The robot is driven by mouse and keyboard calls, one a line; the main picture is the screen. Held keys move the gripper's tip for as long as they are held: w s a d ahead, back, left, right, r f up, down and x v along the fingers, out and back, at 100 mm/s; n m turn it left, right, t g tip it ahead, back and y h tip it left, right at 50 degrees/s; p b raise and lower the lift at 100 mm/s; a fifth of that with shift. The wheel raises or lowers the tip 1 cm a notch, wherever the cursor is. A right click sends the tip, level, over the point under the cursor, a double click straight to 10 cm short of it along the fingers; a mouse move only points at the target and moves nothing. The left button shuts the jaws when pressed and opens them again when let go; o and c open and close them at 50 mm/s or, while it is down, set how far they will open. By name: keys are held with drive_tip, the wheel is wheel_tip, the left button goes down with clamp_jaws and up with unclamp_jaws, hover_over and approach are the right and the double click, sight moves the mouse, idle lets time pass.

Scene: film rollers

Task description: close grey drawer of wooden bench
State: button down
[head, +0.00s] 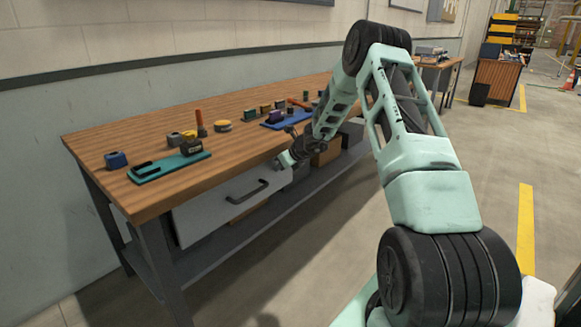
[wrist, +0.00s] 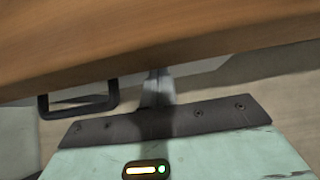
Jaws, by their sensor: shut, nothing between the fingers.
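The wooden bench (head: 240,140) has a brown top and dark grey legs. Its grey drawer (head: 215,208) sits just under the front edge of the top, with a dark bar handle (head: 249,193). I cannot tell exactly how far the drawer front stands out. My gripper (head: 281,162) is at the right end of the drawer front, right of the handle, just below the bench edge. In the wrist view the narrow, shut fingers (wrist: 158,76) point at the grey front under the wooden edge, with the handle (wrist: 78,111) to their left. Contact is unclear.
On the bench top lie a teal tray (head: 165,170), a blue tray (head: 285,120), a blue block (head: 116,160) and several small items. Brown boxes (head: 327,153) sit below the bench near my arm. The floor in front (head: 320,240) is clear.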

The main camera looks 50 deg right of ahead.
drive_tip(key=shift+w+a+r, duration=0.15)
drive_tip(key=shift+w, duration=0.9)
drive_tip(key=shift+w, duration=0.1)
